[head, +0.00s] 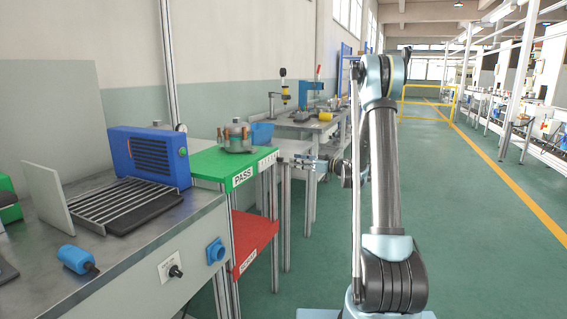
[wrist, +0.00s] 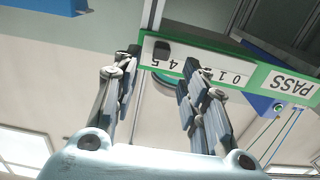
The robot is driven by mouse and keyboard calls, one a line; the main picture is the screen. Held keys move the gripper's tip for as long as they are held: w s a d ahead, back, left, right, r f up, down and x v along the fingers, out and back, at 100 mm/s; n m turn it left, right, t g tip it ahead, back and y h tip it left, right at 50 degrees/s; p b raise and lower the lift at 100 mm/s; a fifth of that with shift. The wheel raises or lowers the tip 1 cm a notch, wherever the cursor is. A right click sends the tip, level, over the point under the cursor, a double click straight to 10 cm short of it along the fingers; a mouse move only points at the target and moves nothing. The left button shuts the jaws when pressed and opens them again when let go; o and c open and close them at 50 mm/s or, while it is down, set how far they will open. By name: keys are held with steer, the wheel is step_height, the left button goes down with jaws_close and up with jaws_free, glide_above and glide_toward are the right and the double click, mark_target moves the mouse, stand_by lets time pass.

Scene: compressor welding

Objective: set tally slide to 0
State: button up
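The tally slide (wrist: 205,58) is a white numbered strip on the green edge of the PASS shelf, upside down in the wrist view. Its black knob (wrist: 162,49) stands by the 5, at the end away from the PASS label. The 4, 1 and 0 also show; the middle numbers are hidden behind a finger. My gripper (wrist: 160,62) is open, its fingers on either side of the knob in the picture; I cannot tell whether either touches it. In the head view the strip (head: 267,161) is small, and my gripper (head: 308,163) is to its right.
A red shelf (head: 252,232) is below. At left, a metal bench (head: 150,225) holds a blue fan unit (head: 150,155). The green aisle floor at right is free.

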mark_target(283, 159)
steer(key=x, duration=0.7)
